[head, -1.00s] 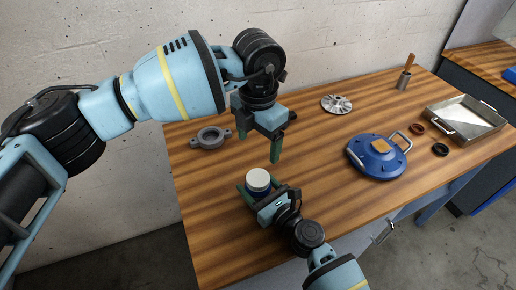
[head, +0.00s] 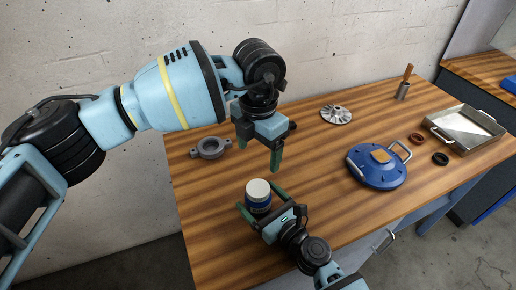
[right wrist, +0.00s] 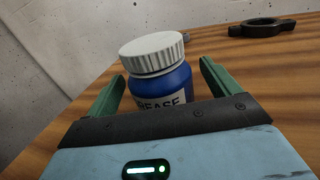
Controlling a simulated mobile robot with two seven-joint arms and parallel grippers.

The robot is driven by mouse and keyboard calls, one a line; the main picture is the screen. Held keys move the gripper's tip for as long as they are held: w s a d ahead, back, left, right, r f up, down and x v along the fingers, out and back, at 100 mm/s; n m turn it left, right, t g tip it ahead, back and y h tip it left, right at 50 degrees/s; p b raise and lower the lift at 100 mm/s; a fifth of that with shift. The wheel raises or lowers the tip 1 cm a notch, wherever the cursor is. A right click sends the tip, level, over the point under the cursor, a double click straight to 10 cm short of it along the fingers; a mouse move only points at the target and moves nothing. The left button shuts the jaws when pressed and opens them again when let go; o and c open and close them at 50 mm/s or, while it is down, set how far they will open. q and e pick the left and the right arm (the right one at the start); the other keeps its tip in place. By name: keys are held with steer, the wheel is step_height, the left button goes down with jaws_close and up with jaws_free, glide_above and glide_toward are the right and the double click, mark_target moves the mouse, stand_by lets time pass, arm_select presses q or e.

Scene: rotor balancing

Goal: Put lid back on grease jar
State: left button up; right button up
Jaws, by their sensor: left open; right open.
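The blue grease jar (head: 259,204) stands upright on the wooden table, with its white ribbed lid (head: 258,188) on its mouth. In the right wrist view the jar (right wrist: 166,88) shows part of its label, and the lid (right wrist: 152,52) covers the top with no clear gap. My right gripper (head: 258,199) is open, its green fingers on either side of the jar's near part; in the wrist view there is space beside the jar. My left gripper (head: 275,163) is open and empty, pointing down above and behind the jar, apart from the lid.
A grey ring clamp (head: 211,148) lies behind left. A bladed rotor (head: 336,114), a blue round cover (head: 376,176) with handles, two small rings (head: 440,158) and a metal tray (head: 460,130) are to the right.

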mark_target(266, 207)
steer(key=v, duration=0.6)
stand_by(0.5)
